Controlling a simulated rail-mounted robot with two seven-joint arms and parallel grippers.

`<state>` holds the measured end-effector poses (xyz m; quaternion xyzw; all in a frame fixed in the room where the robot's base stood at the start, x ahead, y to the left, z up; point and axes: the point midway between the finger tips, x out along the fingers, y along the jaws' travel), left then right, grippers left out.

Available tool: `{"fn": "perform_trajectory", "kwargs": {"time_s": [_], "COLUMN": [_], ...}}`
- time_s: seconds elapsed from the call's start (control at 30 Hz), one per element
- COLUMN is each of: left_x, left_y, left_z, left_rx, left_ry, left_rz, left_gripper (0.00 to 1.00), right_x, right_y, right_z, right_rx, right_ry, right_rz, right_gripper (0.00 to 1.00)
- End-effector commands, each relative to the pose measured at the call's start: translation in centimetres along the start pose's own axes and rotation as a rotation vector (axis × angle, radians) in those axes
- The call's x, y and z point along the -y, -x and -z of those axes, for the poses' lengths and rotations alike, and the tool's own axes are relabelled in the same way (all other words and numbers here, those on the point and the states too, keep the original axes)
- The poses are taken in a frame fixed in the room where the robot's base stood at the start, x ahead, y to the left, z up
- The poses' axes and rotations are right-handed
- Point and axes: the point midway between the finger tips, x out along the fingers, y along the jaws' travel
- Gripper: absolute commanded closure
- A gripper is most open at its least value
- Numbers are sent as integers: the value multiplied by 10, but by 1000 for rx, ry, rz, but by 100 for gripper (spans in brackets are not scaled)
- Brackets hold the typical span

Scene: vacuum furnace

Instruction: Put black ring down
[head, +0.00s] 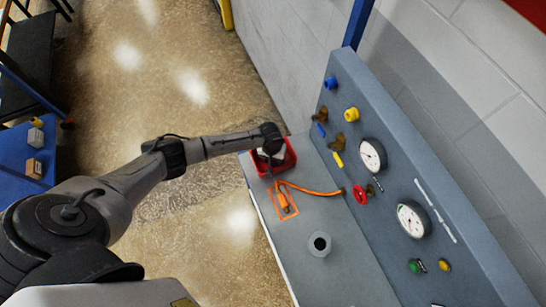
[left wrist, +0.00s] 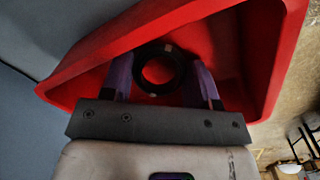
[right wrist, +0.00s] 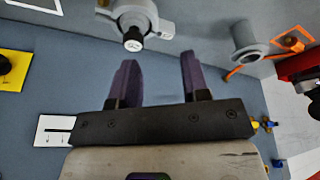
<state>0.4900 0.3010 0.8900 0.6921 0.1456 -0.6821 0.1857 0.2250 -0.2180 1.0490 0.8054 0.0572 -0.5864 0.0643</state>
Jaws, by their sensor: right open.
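The black ring (left wrist: 160,70) shows in the left wrist view, inside the mouth of the red bin (left wrist: 280,60). My left gripper (left wrist: 160,82) has one finger on each side of the ring, and the ring spans the gap between them. In the head view my left gripper (head: 268,152) reaches down into the red bin (head: 288,160) at the bench's far end; the ring is hidden there. How far the ring is above the bin floor is unclear. My right gripper (right wrist: 158,80) is open and empty over the bench; it does not show in the head view.
An orange hose (head: 315,190) runs from the panel to an orange square outline (head: 285,206). A grey flanged cylinder (head: 319,244) stands on the bench. The upright panel (head: 390,170) carries gauges, knobs and a red handwheel (head: 360,194). The bench front is clear.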

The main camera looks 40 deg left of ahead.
Motion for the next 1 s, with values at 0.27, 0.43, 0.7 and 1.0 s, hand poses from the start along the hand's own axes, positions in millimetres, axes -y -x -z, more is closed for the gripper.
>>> {"fn": "perform_trajectory", "kwargs": {"time_s": [0.27, 0.43, 0.7, 1.0], "left_x": [0, 0, 0, 0], "left_y": [0, 0, 24, 79], "left_z": [0, 0, 1, 1], "left_rx": [0, 0, -2, -2], "left_ry": [0, 0, 0, -2], "left_rz": [0, 0, -2, -1], "left_gripper": [21, 21, 21, 21], "right_x": [-1, 0, 1, 2], "right_y": [0, 0, 5, 9], "right_z": [0, 0, 2, 4], "right_rx": [0, 0, -1, -1], "right_ry": [3, 1, -5, -7], "right_rz": [-2, -1, 3, 5], "right_gripper": [57, 57, 57, 57]}}
